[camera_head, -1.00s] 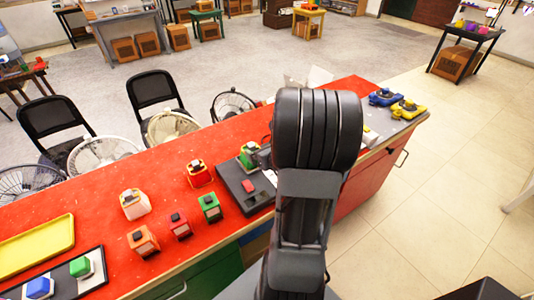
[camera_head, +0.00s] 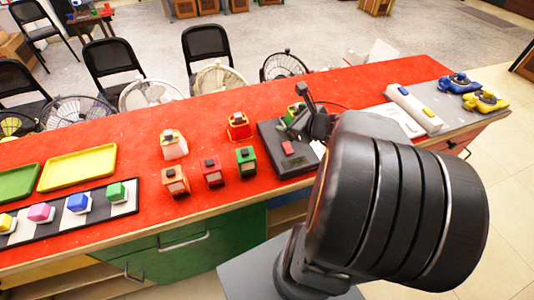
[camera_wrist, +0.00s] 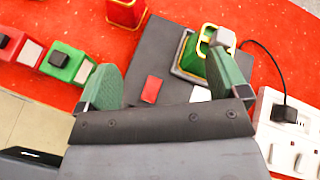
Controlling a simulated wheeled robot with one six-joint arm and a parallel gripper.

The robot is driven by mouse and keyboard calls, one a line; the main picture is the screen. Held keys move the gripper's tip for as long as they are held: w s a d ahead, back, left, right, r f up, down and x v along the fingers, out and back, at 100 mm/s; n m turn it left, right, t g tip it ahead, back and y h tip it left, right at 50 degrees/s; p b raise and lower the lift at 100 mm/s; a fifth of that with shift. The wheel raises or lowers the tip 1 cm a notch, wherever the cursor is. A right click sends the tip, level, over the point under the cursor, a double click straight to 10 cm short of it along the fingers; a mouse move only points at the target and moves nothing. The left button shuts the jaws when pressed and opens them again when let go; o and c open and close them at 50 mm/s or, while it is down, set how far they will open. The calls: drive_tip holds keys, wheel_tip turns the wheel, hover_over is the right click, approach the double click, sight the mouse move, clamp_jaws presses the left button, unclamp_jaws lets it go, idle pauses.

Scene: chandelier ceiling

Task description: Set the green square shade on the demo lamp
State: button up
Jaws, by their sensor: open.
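The demo lamp's black base (camera_head: 273,135) stands on the red counter with a red switch on it. A green square shade (camera_head: 294,112) is at the base's back part; in the wrist view this shade (camera_wrist: 194,56) sits inside a pale square outline on the base (camera_wrist: 160,45). My gripper (camera_wrist: 165,68) is open. Its right finger overlaps the green shade's right side in the picture; its left finger is well apart. I cannot tell whether the right finger touches it. In the head view my gripper (camera_head: 310,120) is over the base, beside the shade.
Another green lantern-like piece (camera_head: 246,161) stands left of the base, near red, orange and white ones. A power strip (camera_wrist: 288,130) with a black plug lies right. Yellow (camera_head: 78,167) and green trays lie far left; blue and yellow devices (camera_head: 486,101) far right.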

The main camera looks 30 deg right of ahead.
drive_tip(key=s+a+n+g, duration=0.2)
drive_tip(key=a+n, duration=0.3)
drive_tip(key=n, duration=0.5)
drive_tip(key=s+a+n+g+h, duration=0.1)
drive_tip(key=s+a+n+g, duration=0.2)
drive_tip(key=n, duration=0.7)
drive_tip(key=s+a+f+n+g, duration=0.1)
drive_tip(key=s+a+n+g, duration=0.2)
drive_tip(key=a+n, duration=0.4)
drive_tip(key=shift+s+n+g+h, duration=0.15)
drive_tip(key=shift+n+g+h, duration=0.25)
drive_tip(key=shift+n, duration=1.6)
drive_tip(key=shift+a, duration=0.1)
